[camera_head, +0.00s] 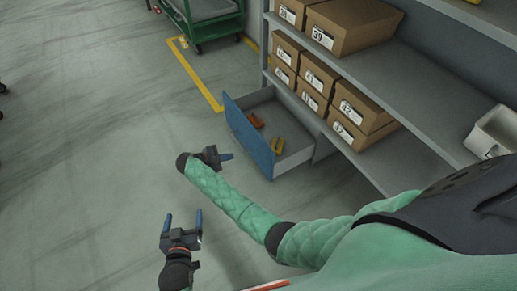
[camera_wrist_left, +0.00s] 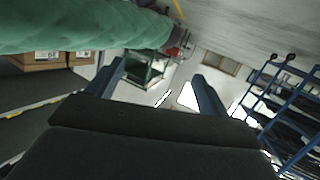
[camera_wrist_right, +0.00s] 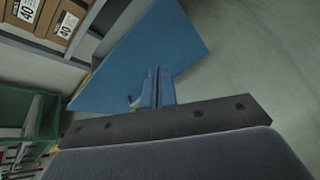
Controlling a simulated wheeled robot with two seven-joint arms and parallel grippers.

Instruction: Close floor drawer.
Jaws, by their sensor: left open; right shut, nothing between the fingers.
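The floor drawer (camera_head: 297,154) is pulled out from under the grey shelving, close to the floor. Its blue front panel (camera_head: 249,137) faces left, and orange and yellow items lie inside. My right gripper (camera_head: 228,156) is shut and empty, just in front of the blue panel's near part; the right wrist view shows its fingers (camera_wrist_right: 157,86) against the panel (camera_wrist_right: 150,50), and I cannot tell if they touch. My left gripper (camera_head: 182,220) is open and empty over the bare floor, lower left in the head view. Its spread fingers (camera_wrist_left: 160,85) also show in the left wrist view.
Grey shelving (camera_head: 418,100) with several labelled shoe boxes (camera_head: 310,82) stands above and right of the drawer. A green cart (camera_head: 212,27) stands at the back by a yellow floor line (camera_head: 198,80). The floor at left is clear.

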